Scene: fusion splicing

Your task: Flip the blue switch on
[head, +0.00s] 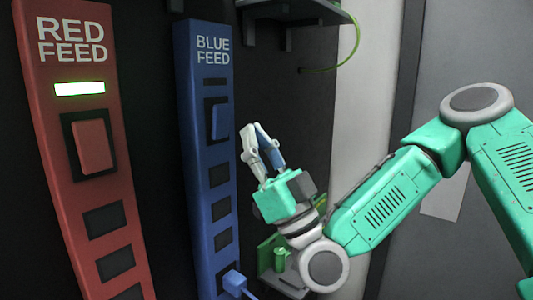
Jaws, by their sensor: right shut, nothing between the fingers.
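The blue panel (185,110) labelled BLUE FEED stands upright left of centre in the head view. Its blue switch (217,122) is a rocker near the top, below a dark indicator slot (214,82). My right gripper (254,128) is shut and empty, with its fingertips just right of the blue panel at about the switch's height in the picture. A gap shows between the fingertips and the switch; the depth between them is hard to tell. My left gripper is not in view.
A red panel (42,110) labelled RED FEED stands at the left, with a lit green indicator (80,88) and a red rocker (95,147). A blue plug (235,282) sits low on the blue panel. A shelf (295,12) with a green cable (350,50) is above.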

